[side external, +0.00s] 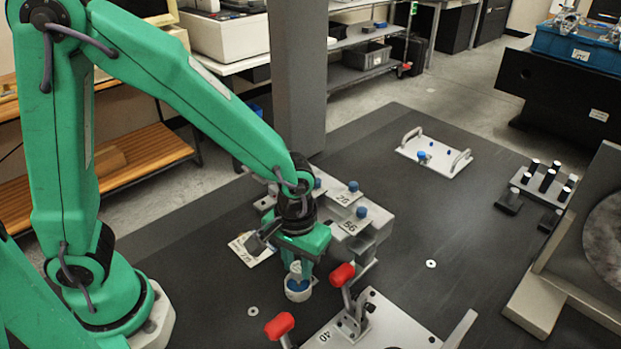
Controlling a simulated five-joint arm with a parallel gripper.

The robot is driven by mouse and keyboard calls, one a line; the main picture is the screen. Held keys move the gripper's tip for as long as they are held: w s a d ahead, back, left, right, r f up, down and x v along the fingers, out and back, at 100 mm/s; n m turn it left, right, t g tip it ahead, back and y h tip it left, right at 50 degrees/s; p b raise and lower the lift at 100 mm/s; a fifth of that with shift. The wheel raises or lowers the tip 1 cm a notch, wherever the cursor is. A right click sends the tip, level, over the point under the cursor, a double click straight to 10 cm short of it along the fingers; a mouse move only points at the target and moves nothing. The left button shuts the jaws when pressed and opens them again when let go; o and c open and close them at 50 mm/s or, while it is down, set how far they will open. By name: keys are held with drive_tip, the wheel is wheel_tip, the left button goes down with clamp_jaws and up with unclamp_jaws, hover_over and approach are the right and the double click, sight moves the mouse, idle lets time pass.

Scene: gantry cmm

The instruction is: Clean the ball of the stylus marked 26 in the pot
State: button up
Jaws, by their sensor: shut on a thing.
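My gripper (297,264) points down at the front of the stylus rack, just over a small white pot (298,294) with blue inside. It is shut on a small pale part (296,267), mostly hidden between the fingers; I cannot read any mark on it. Its lower end is at or just above the pot's mouth; I cannot tell if it touches the blue. The grey rack (376,231) stands right behind, with labels 26 and 56 on top. A blue-topped piece stands beside label 26 (353,186) and another beside label 56 (361,212).
A plate with red-handled clamps (342,274) stands close at the right front. A pale card (262,255) lies left of my gripper. A white tray with handles (433,156) lies farther back. Several black pins (547,180) stand at right. The dark table between is mostly clear.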

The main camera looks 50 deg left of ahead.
drive_tip(key=shift+s+a+f+n, duration=0.1)
drive_tip(key=shift+n, duration=1.05)
drive_tip(key=shift+s+f+n, duration=0.1)
drive_tip(key=shift+n, duration=1.05)
drive_tip(key=m, duration=1.1)
drive_tip(key=shift+w+m, duration=0.1)
drive_tip(key=shift+m, duration=0.2)
drive_tip(key=shift+r, duration=0.1)
drive_tip(key=n, duration=0.5)
drive_tip(key=shift+n, duration=0.3)
drive_tip(key=n, duration=0.6)
